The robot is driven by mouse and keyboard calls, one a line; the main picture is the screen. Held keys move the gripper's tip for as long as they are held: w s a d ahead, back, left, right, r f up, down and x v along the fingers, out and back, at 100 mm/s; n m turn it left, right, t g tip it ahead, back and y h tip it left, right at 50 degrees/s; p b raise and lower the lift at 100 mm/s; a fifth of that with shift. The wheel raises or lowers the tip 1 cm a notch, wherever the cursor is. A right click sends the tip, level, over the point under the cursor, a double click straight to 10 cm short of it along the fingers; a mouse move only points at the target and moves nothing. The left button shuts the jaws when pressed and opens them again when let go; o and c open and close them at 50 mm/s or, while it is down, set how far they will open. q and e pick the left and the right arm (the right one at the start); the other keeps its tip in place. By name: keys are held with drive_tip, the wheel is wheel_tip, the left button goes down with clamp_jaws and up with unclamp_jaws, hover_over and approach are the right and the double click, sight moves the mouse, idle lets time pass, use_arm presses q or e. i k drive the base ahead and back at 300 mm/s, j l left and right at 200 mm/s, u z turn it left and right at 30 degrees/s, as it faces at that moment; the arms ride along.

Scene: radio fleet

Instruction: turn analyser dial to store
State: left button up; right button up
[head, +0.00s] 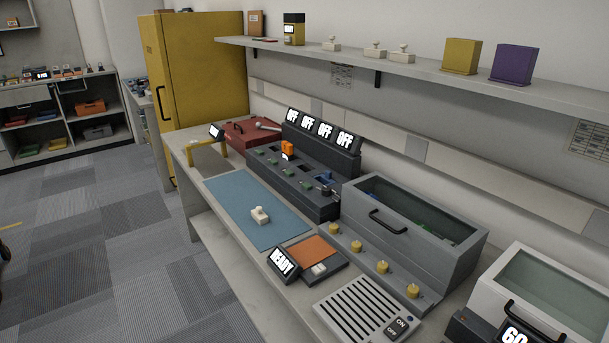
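No dial with a readable store mark shows, and I cannot tell which device is the analyser. A small device with a READY display (283,263) and an orange-topped plate (315,250) stands on the bench. A grey box with a clear lid and black handle (410,232) has several brass-coloured knobs along its front, one being this knob (382,267). A white unit with a display reading 60 (516,334) is cut off at the lower right. Neither of my grippers is in view.
The long bench (233,258) carries a blue mat (245,205) with a small white piece (260,215), a dark rack with OFF displays (325,130), a red case (248,131) and a slotted grey panel (358,310). A yellow cabinet (200,65) stands behind. The carpet (110,245) at left is largely clear.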

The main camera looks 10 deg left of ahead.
sight(326, 190)
drive_tip(key=i+j+u, duration=0.25)
drive_tip(key=j+u, duration=0.15)
drive_tip(key=i+j+u, duration=0.35)
drive_tip(key=j, duration=0.2)
